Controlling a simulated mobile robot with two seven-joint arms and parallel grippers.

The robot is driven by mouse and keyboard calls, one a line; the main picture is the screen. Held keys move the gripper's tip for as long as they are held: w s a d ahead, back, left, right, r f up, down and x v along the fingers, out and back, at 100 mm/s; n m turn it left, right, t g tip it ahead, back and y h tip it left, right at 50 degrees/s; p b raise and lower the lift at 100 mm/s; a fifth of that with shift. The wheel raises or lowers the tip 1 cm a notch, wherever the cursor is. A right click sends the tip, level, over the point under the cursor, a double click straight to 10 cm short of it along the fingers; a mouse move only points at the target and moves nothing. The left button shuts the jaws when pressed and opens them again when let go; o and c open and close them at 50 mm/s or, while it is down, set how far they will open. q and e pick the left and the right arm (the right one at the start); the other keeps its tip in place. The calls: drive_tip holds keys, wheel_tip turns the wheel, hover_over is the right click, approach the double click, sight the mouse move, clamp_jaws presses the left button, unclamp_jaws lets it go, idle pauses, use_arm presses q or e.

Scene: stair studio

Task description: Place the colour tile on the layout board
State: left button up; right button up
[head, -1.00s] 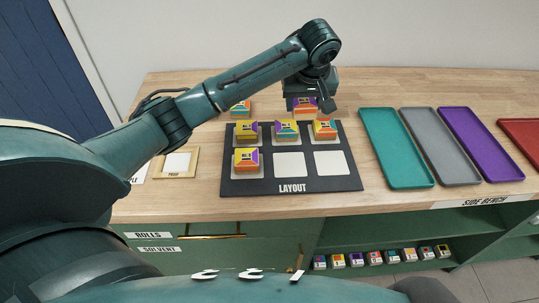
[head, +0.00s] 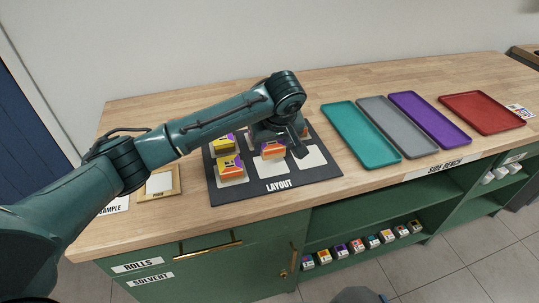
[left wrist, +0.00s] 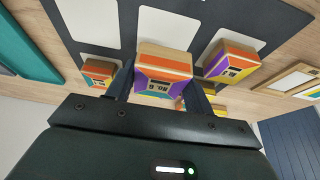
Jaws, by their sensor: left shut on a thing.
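My left gripper (head: 273,143) is shut on a colour tile (head: 272,151), a block with an orange top and purple and yellow sides. The left wrist view shows this tile (left wrist: 163,72) between the two fingers. It is over the front middle white square of the dark layout board (head: 240,194), part of which shows in front of it. I cannot tell whether it touches the board. Another tile (head: 230,166) sits on the front left square; one more (head: 224,144) stands behind it. The front right square (head: 309,157) is bare. My arm hides much of the back row. My right gripper is out of view.
Right of the board lie teal (head: 360,136), grey (head: 397,127), purple (head: 430,118) and red (head: 481,113) trays. A wooden-framed sample piece (head: 159,184) lies left of the board. Small boxes (head: 357,246) stand on the shelf below.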

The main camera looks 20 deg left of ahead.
sight(272, 156)
use_arm(q)
drive_tip(key=shift+f, duration=2.2)
drive_tip(key=shift+f, duration=0.15)
drive_tip(key=o, duration=1)
drive_tip(key=shift+r, duration=0.2)
drive_tip(key=v, duration=1.2)
drive_tip(key=shift+f, duration=0.1)
